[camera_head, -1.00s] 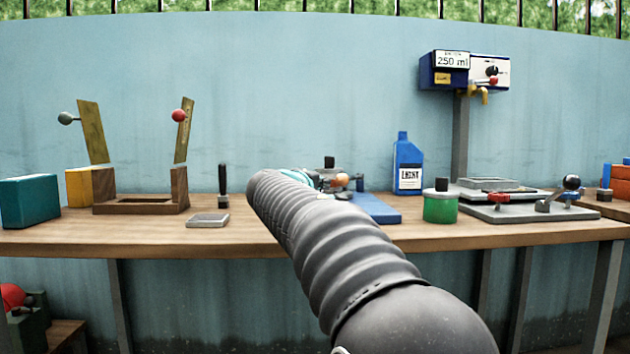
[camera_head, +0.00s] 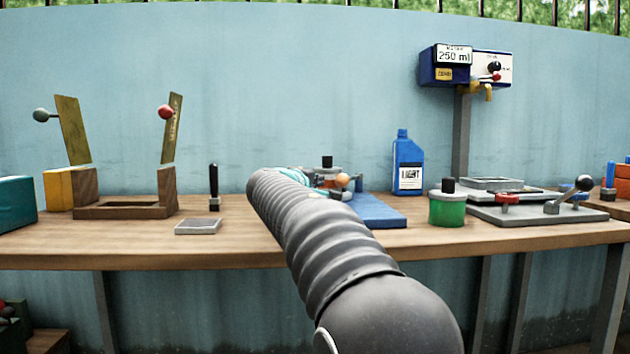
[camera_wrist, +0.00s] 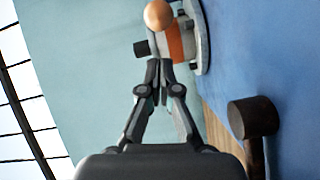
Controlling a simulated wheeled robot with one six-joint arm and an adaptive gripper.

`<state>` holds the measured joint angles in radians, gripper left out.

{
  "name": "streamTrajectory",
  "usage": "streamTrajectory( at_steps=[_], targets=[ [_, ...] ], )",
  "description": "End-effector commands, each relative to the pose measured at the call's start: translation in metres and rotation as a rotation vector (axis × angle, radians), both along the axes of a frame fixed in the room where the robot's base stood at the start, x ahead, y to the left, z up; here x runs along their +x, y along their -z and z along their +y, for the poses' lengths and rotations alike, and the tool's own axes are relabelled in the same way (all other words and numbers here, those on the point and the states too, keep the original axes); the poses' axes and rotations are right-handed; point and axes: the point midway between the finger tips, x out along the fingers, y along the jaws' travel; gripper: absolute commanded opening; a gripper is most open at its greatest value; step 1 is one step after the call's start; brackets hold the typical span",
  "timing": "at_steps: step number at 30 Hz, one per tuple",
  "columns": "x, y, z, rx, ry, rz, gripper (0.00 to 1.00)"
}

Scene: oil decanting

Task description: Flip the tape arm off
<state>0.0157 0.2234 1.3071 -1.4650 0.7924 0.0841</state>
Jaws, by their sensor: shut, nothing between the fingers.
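A device with an orange ball knob (camera_head: 343,180) stands at the blue board (camera_head: 378,211) in mid-bench, partly hidden behind my arm. In the wrist view the orange ball (camera_wrist: 158,14) is at the top, above an orange and white body (camera_wrist: 180,42) on a grey round base. I cannot tell for sure which part is the tape arm. A dark knob (camera_wrist: 141,49) shows just left of my fingertips. My gripper (camera_wrist: 160,64) is shut and empty, its tips just below the device in the picture; I cannot tell whether they touch it.
A dark cylindrical post (camera_wrist: 250,117) stands at the right of the wrist view. A blue bottle (camera_head: 408,165) and green pot (camera_head: 447,207) stand right of the board. A wooden frame (camera_head: 125,211) with two upright levers is at left.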

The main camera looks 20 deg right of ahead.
Motion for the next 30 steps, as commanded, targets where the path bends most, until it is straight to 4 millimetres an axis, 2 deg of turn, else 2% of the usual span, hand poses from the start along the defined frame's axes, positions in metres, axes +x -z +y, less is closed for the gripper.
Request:
streamTrajectory(
  at_steps=[6,12,18,30],
  targets=[
    [0.026,0.001,-0.029,0.0,0.003,0.0,0.0],
    [0.042,0.002,-0.045,-0.001,0.002,0.0,0.0],
    [0.046,0.003,-0.051,-0.001,0.002,0.0,0.0],
    [0.045,0.004,-0.048,0.0,-0.012,-0.001,0.0]
  ],
)
